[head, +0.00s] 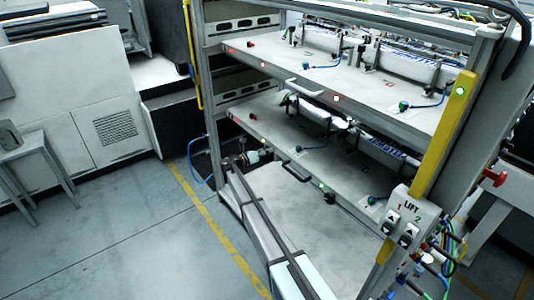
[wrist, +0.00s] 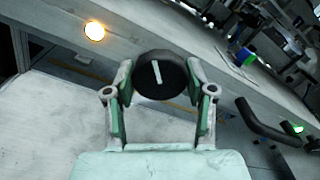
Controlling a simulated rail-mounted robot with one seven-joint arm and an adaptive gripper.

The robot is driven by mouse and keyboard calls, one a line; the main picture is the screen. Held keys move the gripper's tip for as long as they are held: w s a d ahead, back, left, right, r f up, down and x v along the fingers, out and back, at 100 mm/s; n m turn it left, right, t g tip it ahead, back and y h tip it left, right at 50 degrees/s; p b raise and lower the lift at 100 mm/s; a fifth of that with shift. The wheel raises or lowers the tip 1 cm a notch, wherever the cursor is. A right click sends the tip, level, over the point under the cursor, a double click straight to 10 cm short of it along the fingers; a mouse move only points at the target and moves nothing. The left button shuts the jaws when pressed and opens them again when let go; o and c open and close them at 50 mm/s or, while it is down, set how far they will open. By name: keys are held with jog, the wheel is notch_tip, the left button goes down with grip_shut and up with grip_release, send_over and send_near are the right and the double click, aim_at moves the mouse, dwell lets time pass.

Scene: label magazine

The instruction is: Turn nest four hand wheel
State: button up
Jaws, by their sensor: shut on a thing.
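A black round hand wheel (wrist: 161,75) with a white index bar shows in the wrist view, at the front edge of a shelf. The bar stands near upright, its top leaning slightly left. My gripper (wrist: 160,84) has its two green-padded fingers closed on either side of the wheel. In the head view my gripper (head: 243,160) reaches the left front of the lower shelf (head: 305,155), and the wheel itself cannot be made out there. No nest number is readable.
An amber lit lamp (wrist: 94,31) is left of the wheel, and a black bar handle (wrist: 262,125) and green light (wrist: 298,128) are to the right. The upper shelf (head: 375,85) overhangs the lower one. A lift control box (head: 403,220) stands at the right post.

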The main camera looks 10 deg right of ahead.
jog(key=m+b, duration=0.4)
jog(key=shift+w+f, duration=0.1)
jog(key=shift+f, duration=0.1)
jog(key=m+b, duration=0.3)
jog(key=shift+m+b, duration=0.4)
jog(key=m+b, duration=0.5)
jog(key=shift+w, duration=0.1)
jog(key=shift+r+m+b, duration=0.25)
jog(key=shift+m+b, duration=1.15)
jog(key=shift+m, duration=0.2)
jog(key=shift+r, duration=0.1)
jog(key=o, duration=1.2)
jog(key=shift+d, duration=0.15)
jog(key=shift+c, duration=0.2)
